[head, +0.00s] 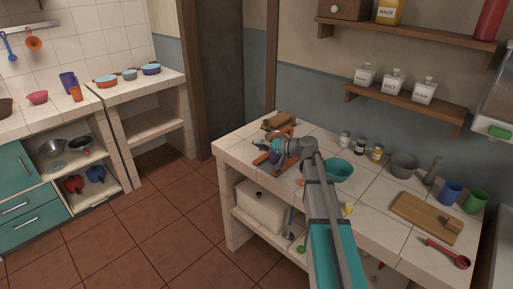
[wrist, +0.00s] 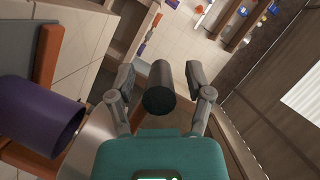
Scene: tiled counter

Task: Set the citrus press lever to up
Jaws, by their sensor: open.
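The citrus press (head: 262,158) has orange parts and stands near the far left corner of the tiled counter. My arm and gripper (head: 277,146) hide much of it in the head view. In the wrist view a dark cylindrical grip, which looks like the end of the press lever (wrist: 159,90), lies between the two fingers of my gripper (wrist: 160,82). The fingers are open, with a visible gap on each side of the grip. An orange part (wrist: 47,52) of the press shows at left. The lever's angle is hard to tell.
A purple cup (wrist: 40,115) is close on the left in the wrist view. A teal bowl (head: 338,170), small jars (head: 360,145), a grey bowl (head: 404,165) and a cutting board (head: 426,215) stand along the counter to the right. Floor is clear to the left.

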